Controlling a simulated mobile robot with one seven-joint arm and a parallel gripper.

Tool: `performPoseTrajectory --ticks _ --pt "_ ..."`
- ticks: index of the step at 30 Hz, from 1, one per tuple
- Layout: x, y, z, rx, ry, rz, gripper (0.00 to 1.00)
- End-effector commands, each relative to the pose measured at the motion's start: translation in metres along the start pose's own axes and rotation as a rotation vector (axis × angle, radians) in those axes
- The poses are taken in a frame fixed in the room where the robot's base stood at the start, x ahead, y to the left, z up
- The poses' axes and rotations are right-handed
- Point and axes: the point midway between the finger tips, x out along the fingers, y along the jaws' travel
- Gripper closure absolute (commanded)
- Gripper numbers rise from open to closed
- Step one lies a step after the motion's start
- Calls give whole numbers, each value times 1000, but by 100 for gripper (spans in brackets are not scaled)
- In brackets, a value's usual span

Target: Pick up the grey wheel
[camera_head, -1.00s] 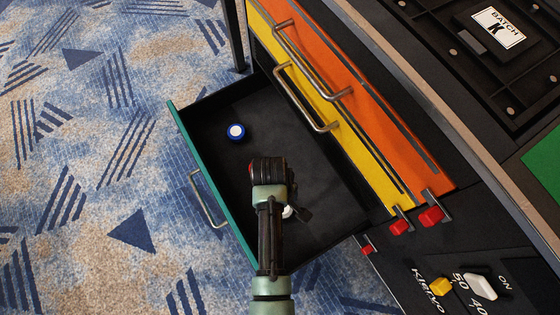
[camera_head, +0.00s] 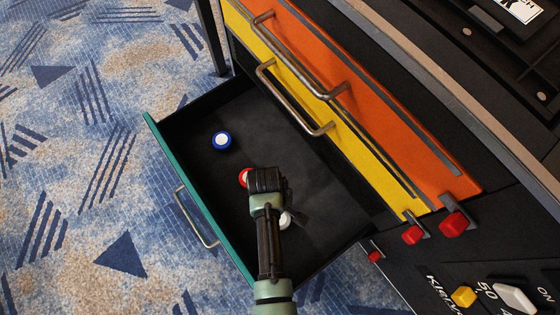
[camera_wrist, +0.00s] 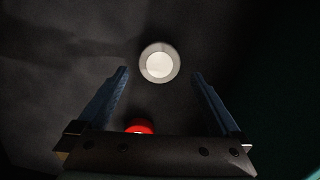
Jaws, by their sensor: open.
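The grey wheel (camera_wrist: 160,63) is a pale round disc with a grey rim, lying on the dark floor of the open drawer. In the wrist view it sits just beyond and between the fingertips of my gripper (camera_wrist: 160,75). The fingers are apart and nothing is between them.
The drawer (camera_head: 190,195) has a green front and stands open. Yellow (camera_head: 300,125) and orange (camera_head: 370,120) drawer fronts are alongside.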

Motion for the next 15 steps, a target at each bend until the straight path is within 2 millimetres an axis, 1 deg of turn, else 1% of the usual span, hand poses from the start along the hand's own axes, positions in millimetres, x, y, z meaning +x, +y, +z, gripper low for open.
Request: performPoseTrajectory --ticks 1,9,12,15 --pt "10 0 1 1 -1 -1 0" --pt "43 0 3 0 0 0 0" --pt "46 1 3 0 0 0 0" --pt "45 1 4 0 0 0 0"
